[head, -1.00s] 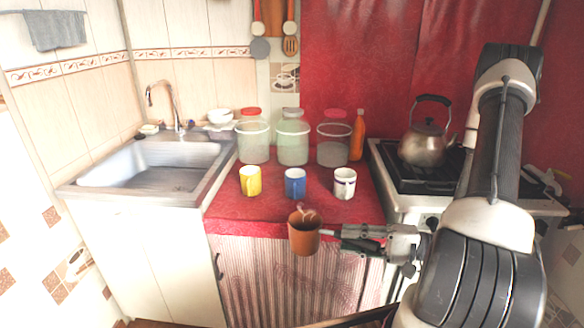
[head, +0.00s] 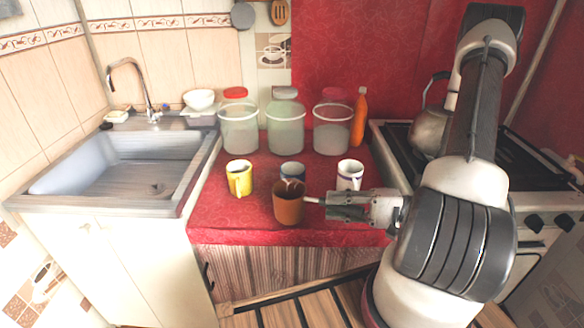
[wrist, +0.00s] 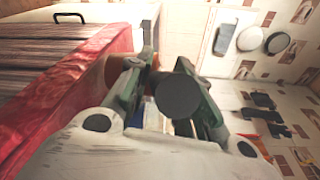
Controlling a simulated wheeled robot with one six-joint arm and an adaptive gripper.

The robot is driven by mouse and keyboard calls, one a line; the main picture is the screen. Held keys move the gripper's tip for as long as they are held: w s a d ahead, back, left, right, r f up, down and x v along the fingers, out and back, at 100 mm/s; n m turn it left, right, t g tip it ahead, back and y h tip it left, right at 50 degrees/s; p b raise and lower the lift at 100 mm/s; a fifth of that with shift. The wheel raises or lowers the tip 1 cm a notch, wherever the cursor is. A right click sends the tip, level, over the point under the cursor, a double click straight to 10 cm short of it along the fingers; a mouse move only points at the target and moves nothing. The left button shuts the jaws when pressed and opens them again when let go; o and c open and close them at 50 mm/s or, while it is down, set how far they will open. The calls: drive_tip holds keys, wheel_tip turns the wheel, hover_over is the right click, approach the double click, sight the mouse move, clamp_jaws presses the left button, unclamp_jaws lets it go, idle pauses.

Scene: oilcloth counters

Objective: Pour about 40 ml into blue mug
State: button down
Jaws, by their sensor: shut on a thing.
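My gripper (head: 314,201) is shut on a brown cup (head: 288,208), which looks about upright near the counter's front edge. Something pale and pinkish shows at its rim; the level inside cannot be read. The blue mug (head: 291,168) stands on the red counter just behind the brown cup, which hides its lower part. In the wrist view the fingers (wrist: 165,75) block most of the cup; only a brown-orange piece (wrist: 118,68) shows.
A yellow mug (head: 239,179) stands left of the blue mug and a white patterned mug (head: 350,174) right of it. Several lidded jars and an orange bottle (head: 359,117) line the back. The sink (head: 120,170) is left, the stove with a kettle (head: 428,128) right.

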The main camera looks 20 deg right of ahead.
drive_tip(key=w+d+r+m+g, duration=0.1)
drive_tip(key=w+d+r+m, duration=0.3)
drive_tip(key=w+r+m, duration=0.5)
drive_tip(key=shift+w+d+r+m+g+p, duration=0.2)
drive_tip(key=shift+w+r+m+g+p, duration=0.25)
drive_tip(key=shift+w, duration=0.8)
drive_tip(key=shift+w+d+f+m, duration=0.15)
drive_tip(key=shift+w+m, duration=0.2)
drive_tip(key=shift+w+d+f+m, duration=0.1)
drive_tip(key=shift+w+f+m, duration=0.05)
drive_tip(key=shift+w+m, duration=0.15)
drive_tip(key=shift+w+d+m+p, duration=0.3)
drive_tip(key=shift+w+m+p, duration=0.1)
drive_tip(key=shift+w+p, duration=0.45)
idle(0.8)
